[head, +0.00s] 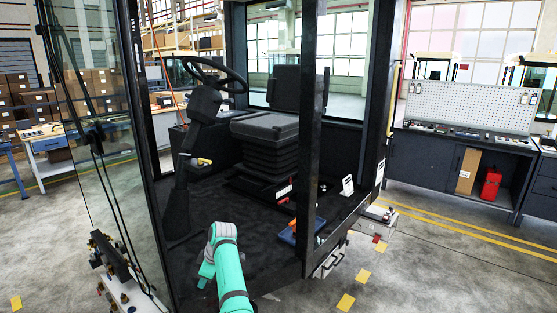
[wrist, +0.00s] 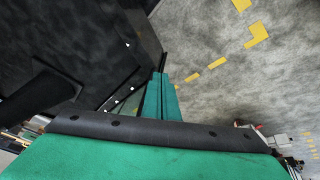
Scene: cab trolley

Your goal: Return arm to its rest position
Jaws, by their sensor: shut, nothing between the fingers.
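My teal arm reaches up from the bottom edge of the head view into the front of the cab's floor area. Its bent end hides most of my gripper there. In the wrist view my gripper (wrist: 161,88) shows as two green fingers pressed together, with nothing between them. The dark cab floor (wrist: 75,50) lies to the left of the fingers and the grey concrete to the right, so the fingertips are near the cab's edge in that view.
The cab holds a seat (head: 268,135) and a steering wheel (head: 214,75). A dark pillar (head: 305,150) and an open glass door (head: 85,130) flank the opening. A blue and orange item (head: 290,232) lies on the floor. A workbench (head: 455,165) stands right; concrete between is mostly clear.

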